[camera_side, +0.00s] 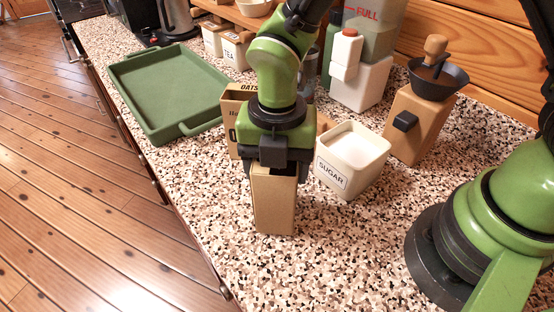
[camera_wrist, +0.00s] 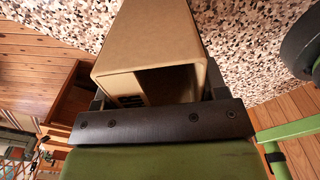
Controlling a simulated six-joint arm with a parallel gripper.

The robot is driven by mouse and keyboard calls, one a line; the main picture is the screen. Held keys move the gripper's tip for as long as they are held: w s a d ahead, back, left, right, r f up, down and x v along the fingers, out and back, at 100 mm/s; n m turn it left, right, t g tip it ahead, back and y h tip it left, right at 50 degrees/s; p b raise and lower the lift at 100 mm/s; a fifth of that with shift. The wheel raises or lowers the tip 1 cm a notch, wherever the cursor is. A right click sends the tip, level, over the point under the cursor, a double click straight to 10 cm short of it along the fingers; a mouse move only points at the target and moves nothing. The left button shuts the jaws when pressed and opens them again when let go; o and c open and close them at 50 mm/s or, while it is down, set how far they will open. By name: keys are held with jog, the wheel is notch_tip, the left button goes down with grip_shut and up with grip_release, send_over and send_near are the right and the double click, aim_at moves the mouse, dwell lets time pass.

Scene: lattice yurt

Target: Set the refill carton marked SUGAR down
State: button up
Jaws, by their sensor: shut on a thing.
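My gripper (camera_side: 274,167) is shut on a tan carton (camera_side: 275,207), held upright just in front of the white SUGAR canister. The square canister (camera_side: 353,158) is labelled SUGAR and full of white contents.
A second carton marked OATS (camera_side: 233,105) stands close behind my gripper. A green tray (camera_side: 168,90) lies at the back left. A wooden grinder (camera_side: 420,122) stands right of the canister. The counter's front edge (camera_side: 190,235) is to the left; the counter in front is clear.

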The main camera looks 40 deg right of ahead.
jog(key=shift+f, duration=0.3)
jog(key=o, duration=1.2)
notch_tip(320, 180, up, 10)
jog(key=shift+f, duration=0.1)
jog(key=shift+d, duration=0.1)
jog(key=s+d+r+m+t, duration=0.2)
jog(key=s+d+r+m, duration=0.2)
jog(key=m, duration=0.6)
jog(key=s+d+r+m+t+y, duration=0.1)
jog(key=s+d+r+m+t, duration=0.1)
jog(key=m, duration=0.8)
jog(key=s+d+r+m+t, duration=0.3)
jog(key=s+d+r+m, duration=0.2)
jog(key=d+m, duration=0.3)
jog(key=shift+s+r+m+y, duration=0.2)
jog(key=shift+s+m, duration=0.05)
jog(key=shift+m, duration=0.55)
jog(key=shift+s+r+m+y, duration=0.15)
jog(key=shift+s+m+y, duration=0.05)
jog(key=shift+m, duration=0.6)
